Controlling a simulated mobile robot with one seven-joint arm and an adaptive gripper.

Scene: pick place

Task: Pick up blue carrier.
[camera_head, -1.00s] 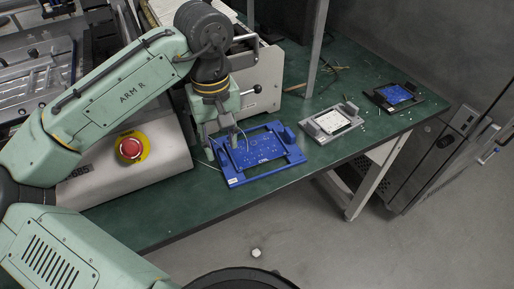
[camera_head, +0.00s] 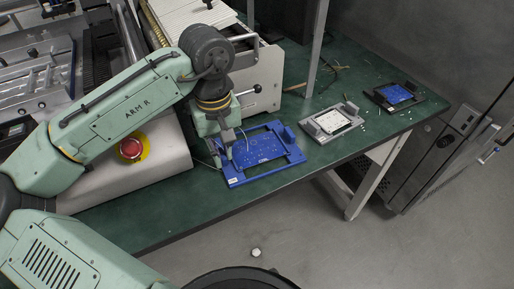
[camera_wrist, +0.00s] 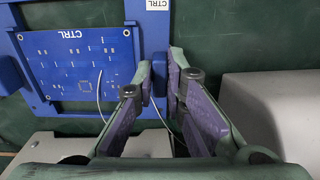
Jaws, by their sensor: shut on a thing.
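The blue carrier (camera_head: 292,156) lies flat on the green table near its front edge, with a blue board marked CTRL in its frame. It also shows in the wrist view (camera_wrist: 35,72), at the upper left. My gripper (camera_head: 224,150) is at the carrier's left end. In the wrist view my gripper (camera_wrist: 161,80) has its two fingers closed on the raised blue block at the carrier's edge. The carrier appears to rest on the table. My fingers and wrist hide part of the carrier's left end in the head view.
A grey carrier (camera_head: 318,132) with a white board and a black carrier (camera_head: 377,101) with a blue board sit farther right on the table (camera_head: 160,220). A light-coloured machine (camera_head: 265,80) stands behind my gripper. A red emergency button (camera_head: 131,148) is on the left housing.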

